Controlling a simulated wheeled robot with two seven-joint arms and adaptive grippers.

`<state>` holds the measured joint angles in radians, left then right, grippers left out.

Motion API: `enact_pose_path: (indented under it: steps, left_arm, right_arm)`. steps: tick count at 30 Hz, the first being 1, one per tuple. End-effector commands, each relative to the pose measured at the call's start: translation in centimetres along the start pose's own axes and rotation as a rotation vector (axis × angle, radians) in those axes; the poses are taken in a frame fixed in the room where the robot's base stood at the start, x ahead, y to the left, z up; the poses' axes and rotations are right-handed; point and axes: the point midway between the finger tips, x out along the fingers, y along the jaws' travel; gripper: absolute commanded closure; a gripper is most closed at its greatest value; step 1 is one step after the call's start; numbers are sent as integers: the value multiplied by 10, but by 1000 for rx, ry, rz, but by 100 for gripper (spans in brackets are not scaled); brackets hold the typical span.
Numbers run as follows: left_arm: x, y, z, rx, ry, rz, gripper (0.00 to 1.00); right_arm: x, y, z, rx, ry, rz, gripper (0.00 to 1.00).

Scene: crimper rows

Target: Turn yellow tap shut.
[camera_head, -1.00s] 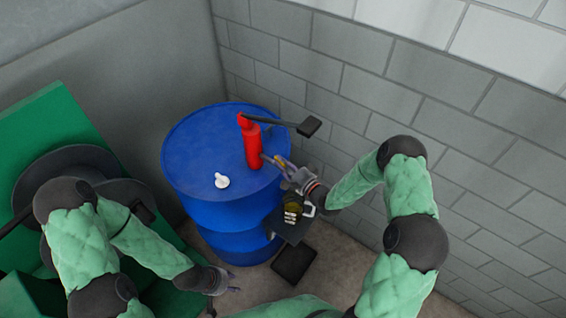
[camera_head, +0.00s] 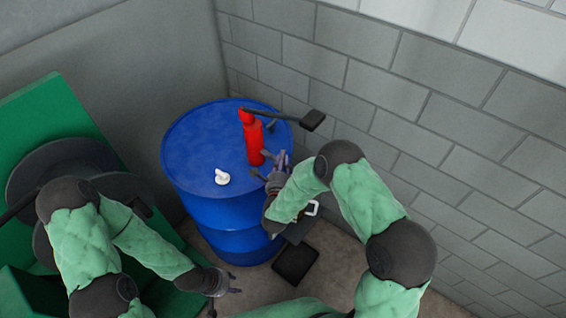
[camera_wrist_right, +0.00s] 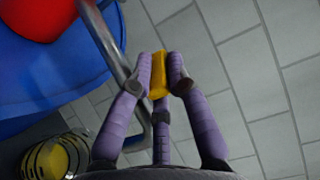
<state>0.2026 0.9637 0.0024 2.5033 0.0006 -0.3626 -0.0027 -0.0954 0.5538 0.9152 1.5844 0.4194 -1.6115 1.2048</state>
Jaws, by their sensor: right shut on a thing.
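The yellow tap handle (camera_wrist_right: 159,75) is between the fingertips of my right gripper (camera_wrist_right: 160,80) in the right wrist view. The fingers are shut on it, beside a grey metal pipe (camera_wrist_right: 118,62). In the head view my right gripper (camera_head: 268,170) is at the right side of the blue drum's top, near the foot of the red pump (camera_head: 254,143); the hand hides the yellow tap there. My left gripper (camera_head: 226,284) looks open and empty, low in the head view, left of the drum's base and apart from it.
The blue drum (camera_head: 192,160) stands near a grey block wall (camera_head: 450,130). A white fitting (camera_head: 222,177) lies on its lid. A black lever (camera_head: 285,114) sticks out from the pump top. A green machine (camera_head: 45,115) is at left. A caged yellow item (camera_wrist_right: 48,160) is below the pipe.

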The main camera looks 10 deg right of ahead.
Motion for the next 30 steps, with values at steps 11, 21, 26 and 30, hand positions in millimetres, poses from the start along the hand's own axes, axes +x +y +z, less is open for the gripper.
enact_pose_path:
  steps: [11, 21, 26, 30]
  left_arm:
    - [37, -13, -1, 0, 0, 0, 60]
    - [62, -22, -2, 0, 0, 0, 60]
    - [67, -24, -2, 0, 0, 0, 60]
    - [69, -25, -3, 0, 0, 0, 60]
  right_arm:
    - [-3, 12, 7, -6, 293, 15, 100]
    - [-1, 12, 7, -9, 496, 18, 100]
    - [-1, 11, 7, -12, 544, 19, 100]
    - [-1, 10, 7, -12, 565, 18, 100]
